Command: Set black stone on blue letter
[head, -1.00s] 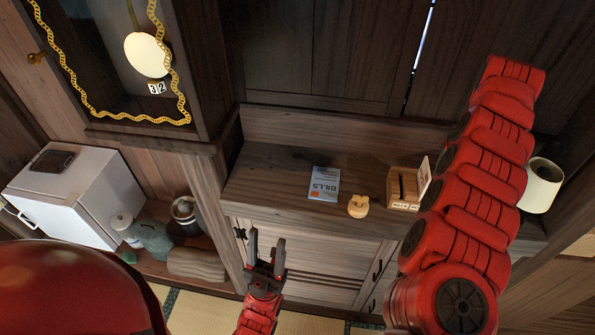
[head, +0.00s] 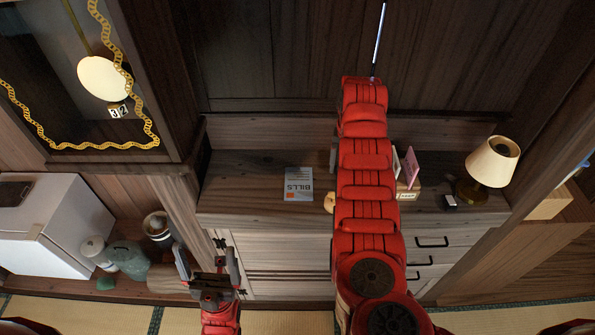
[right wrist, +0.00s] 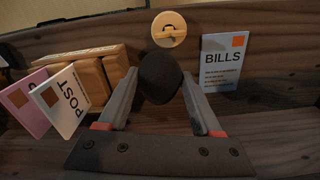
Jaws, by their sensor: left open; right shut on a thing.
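The black stone (right wrist: 160,77) is a dark rounded lump between the fingertips of my right gripper (right wrist: 160,100) in the right wrist view. My right gripper is shut on it. In the head view the stone is hidden and my right arm covers most of that gripper. The pale blue-grey letter marked BILLS (head: 299,184) lies flat on the wooden cabinet top, left of my right arm. It also shows in the right wrist view (right wrist: 222,65), to the right of the stone and apart from it. My left gripper (head: 206,262) is open and empty, in front of the cabinet.
A round wooden piece (right wrist: 169,29) sits near the letter. A wooden holder (right wrist: 92,75) has a white POST card (right wrist: 62,100) and a pink card (right wrist: 30,105) beside it. A lamp (head: 492,162) stands at the right end. The cabinet top left of the letter is clear.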

